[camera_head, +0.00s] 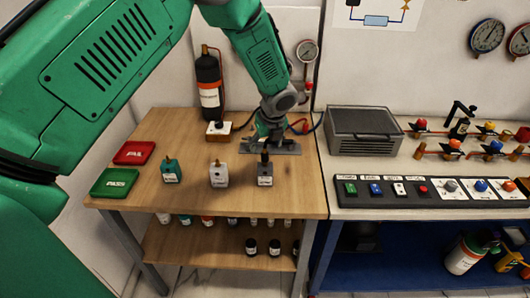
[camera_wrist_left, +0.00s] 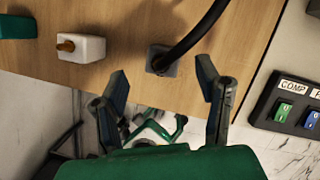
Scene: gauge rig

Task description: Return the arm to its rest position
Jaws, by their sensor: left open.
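My left arm comes in from the left in the head view, and its left gripper (camera_head: 268,138) hangs over the right part of the wooden table (camera_head: 140,208). In the left wrist view, the left gripper (camera_wrist_left: 163,90) has its two fingers spread wide with nothing between the tips. A small grey block (camera_head: 265,175) with a black top stands just in front of the gripper. It also shows in the left wrist view (camera_wrist_left: 170,68), beyond the fingertips, with a black hose rising from it. I cannot tell the exact gap between them. My right gripper is not in view.
A white block (camera_head: 219,176) and a teal block (camera_head: 171,171) stand left of the grey block. Red FAIL (camera_head: 134,152) and green PASS (camera_head: 115,182) pads lie farther left. A black cylinder (camera_head: 209,82) stands behind. A button panel (camera_head: 430,192) and grey box (camera_head: 362,130) are right.

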